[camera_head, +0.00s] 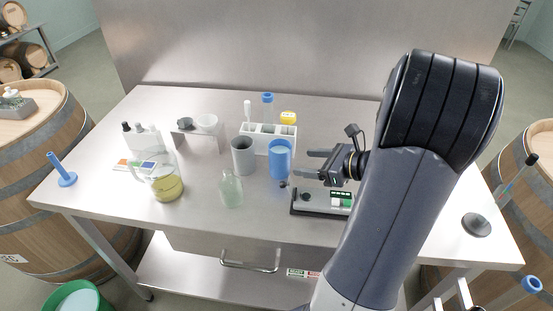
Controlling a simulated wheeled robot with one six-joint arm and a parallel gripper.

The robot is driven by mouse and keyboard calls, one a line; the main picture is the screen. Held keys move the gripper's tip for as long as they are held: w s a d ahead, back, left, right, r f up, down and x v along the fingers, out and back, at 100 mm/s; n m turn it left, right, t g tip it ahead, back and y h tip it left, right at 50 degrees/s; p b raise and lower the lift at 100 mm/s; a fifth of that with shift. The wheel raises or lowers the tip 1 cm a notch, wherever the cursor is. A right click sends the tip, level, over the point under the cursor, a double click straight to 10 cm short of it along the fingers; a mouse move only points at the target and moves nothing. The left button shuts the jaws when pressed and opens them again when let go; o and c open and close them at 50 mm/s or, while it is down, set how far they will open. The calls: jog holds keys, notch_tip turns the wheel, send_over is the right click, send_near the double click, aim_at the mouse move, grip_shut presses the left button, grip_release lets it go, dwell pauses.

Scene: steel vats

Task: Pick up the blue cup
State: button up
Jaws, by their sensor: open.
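The blue cup (280,160) stands upright on the steel table, right of the grey cup and in front of the white rack. It appears to hold something pale blue. My gripper (301,164) is just right of the blue cup, with its two fingers spread and pointing left toward it. The gripper is open and nothing is between its fingers. Whether a fingertip touches the cup cannot be told from this view.
A grey cup (244,156) stands close left of the blue cup. A white rack (258,140) is behind it. A glass bottle (231,190) and a jug with yellow liquid (167,185) stand front left. A black-and-white device (313,202) lies below my gripper.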

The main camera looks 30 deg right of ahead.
aim_at(289, 162)
jog(key=shift+x, duration=0.95)
jog(key=shift+f+x, duration=0.15)
jog(key=shift+x, duration=1.2)
jog(key=shift+f+x, duration=0.1)
jog(key=shift+x, duration=1.3)
jog(key=shift+s, duration=0.2)
jog(key=shift+c, duration=0.5)
jog(key=c, duration=0.8)
jog(key=shift+r, duration=0.15)
notch_tip(289, 162, up, 10)
jog(key=p, duration=0.1)
jog(key=shift+f, duration=0.2)
